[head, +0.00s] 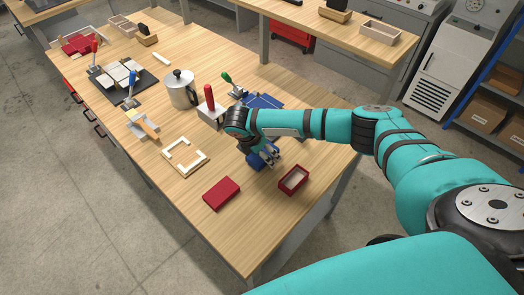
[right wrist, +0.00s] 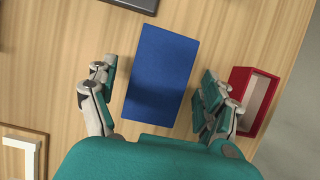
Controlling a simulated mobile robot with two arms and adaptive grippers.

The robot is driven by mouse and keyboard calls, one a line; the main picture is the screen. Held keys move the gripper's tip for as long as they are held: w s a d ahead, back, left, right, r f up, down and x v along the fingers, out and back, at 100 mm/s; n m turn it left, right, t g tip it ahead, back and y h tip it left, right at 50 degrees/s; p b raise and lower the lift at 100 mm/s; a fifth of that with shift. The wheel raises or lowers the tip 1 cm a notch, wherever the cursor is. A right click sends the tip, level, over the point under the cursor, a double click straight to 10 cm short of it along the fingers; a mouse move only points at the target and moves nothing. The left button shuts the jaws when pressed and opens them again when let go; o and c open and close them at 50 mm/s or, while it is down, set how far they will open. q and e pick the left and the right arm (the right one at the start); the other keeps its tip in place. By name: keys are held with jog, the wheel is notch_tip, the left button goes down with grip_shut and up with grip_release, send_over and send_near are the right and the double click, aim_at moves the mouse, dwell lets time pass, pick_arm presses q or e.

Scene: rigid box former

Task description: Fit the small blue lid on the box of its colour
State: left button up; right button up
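A plain blue rectangular piece (right wrist: 163,72) lies flat-faced under my right gripper in the right wrist view. In the head view the same blue piece (head: 258,161) is partly hidden by the gripper. I cannot tell whether it is the lid alone or a box with a lid on. My right gripper (right wrist: 158,98) is open, with a finger on each side of it and gaps between; it also shows in the head view (head: 264,153). Other blue pieces (head: 263,101) lie farther back, partly behind my arm. My left gripper is not in view.
An open red box (head: 293,180) stands close to the right gripper, near the table edge. A red lid (head: 221,193) lies in front. A pale frame (head: 184,156), a red-handled block (head: 211,108) and a metal pot (head: 181,88) stand to the left. The front table corner is clear.

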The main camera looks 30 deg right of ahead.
jog(key=shift+r, duration=0.1)
jog(key=v, duration=1.1)
jog(key=shift+a+r, duration=0.25)
jog(key=shift+r, duration=0.1)
jog(key=shift+s, duration=0.1)
